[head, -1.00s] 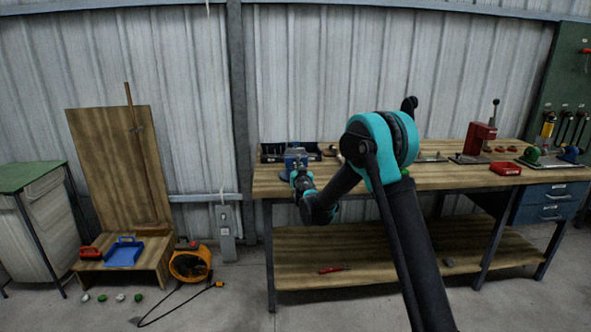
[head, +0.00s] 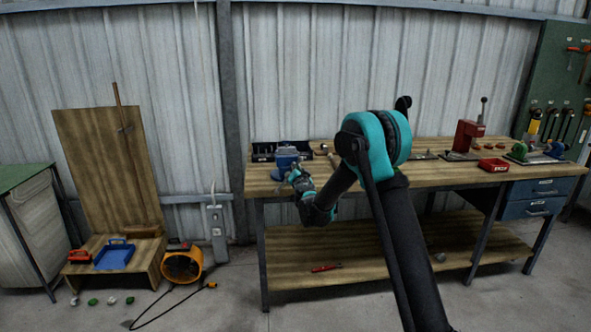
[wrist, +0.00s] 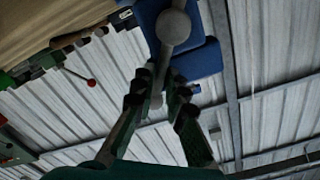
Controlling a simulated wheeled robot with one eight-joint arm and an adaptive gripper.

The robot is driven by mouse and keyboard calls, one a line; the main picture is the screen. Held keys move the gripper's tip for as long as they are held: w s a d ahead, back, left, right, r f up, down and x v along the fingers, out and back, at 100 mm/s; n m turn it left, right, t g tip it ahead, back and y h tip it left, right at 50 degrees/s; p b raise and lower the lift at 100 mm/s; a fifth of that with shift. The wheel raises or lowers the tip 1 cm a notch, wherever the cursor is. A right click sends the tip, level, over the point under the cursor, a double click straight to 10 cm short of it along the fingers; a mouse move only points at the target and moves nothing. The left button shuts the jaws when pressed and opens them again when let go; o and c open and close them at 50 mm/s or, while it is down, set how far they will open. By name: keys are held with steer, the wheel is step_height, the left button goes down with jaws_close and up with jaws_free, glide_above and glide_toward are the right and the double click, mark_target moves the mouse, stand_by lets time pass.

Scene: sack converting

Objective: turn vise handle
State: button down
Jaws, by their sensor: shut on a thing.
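The blue vise (head: 286,160) is fixed on the left end of the wooden workbench (head: 440,175). In the wrist view the blue vise body (wrist: 202,60) fills the top middle, with the round grey screw head (wrist: 173,27) in front of it. The grey handle bar (wrist: 163,62) runs down from that head to between my fingers. My gripper (wrist: 158,88) is shut on the handle bar, one finger on each side. In the head view my gripper (head: 294,176) is at the vise's front, too small to show the handle clearly.
A black compartment tray (head: 264,151) lies behind the vise. A red press (head: 467,135) and a red bin (head: 493,165) stand farther right on the bench. An orange blower (head: 182,264) and its cable are on the floor at left.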

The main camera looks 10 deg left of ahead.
steer(key=shift+s, duration=0.1)
steer(key=c, duration=1.5)
jaws_free()
steer(key=shift+c, duration=0.2)
steer(key=v, duration=1.2)
